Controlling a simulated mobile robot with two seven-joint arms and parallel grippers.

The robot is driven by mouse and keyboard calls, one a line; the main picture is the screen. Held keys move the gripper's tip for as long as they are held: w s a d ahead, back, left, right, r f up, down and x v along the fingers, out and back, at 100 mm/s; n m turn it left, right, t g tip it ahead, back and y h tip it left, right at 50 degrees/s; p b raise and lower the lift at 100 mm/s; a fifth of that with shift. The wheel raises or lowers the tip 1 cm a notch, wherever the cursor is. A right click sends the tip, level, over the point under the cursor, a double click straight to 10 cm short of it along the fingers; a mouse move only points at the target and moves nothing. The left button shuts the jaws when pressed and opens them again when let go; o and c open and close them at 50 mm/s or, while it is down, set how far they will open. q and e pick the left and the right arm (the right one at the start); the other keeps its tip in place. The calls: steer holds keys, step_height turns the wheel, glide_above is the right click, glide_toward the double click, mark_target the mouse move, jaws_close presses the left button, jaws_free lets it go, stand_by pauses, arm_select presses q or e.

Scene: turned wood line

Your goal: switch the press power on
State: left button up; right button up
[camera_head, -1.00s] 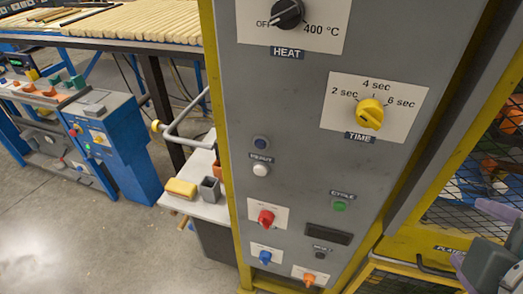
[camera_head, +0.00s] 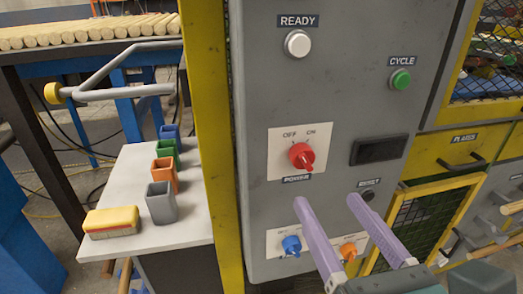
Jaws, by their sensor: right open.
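The press power switch is a red rotary knob (camera_head: 301,155) on a white plate marked OFF and ON, with a POWER label below, on the grey press panel (camera_head: 345,85). Its ridge seems to slant from upper left to lower right; its exact setting is hard to read. My right gripper (camera_head: 327,200) comes in from the lower right, with two long purple fingers apart and nothing between them. Its fingertips show just below the red knob, apart from it in the picture; the depth gap is unclear. My left gripper is not in view.
A white READY button (camera_head: 298,43), green CYCLE button (camera_head: 401,80) and dark display (camera_head: 379,149) surround the knob. Blue (camera_head: 291,245) and orange (camera_head: 348,251) knobs sit below, near my fingers. A side table (camera_head: 130,228) holds coloured cups and a yellow block.

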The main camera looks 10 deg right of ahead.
mark_target(308, 164)
steer(key=w, duration=0.9)
steer(key=shift+w+r, duration=0.1)
steer(key=shift+r, duration=0.05)
jaws_close()
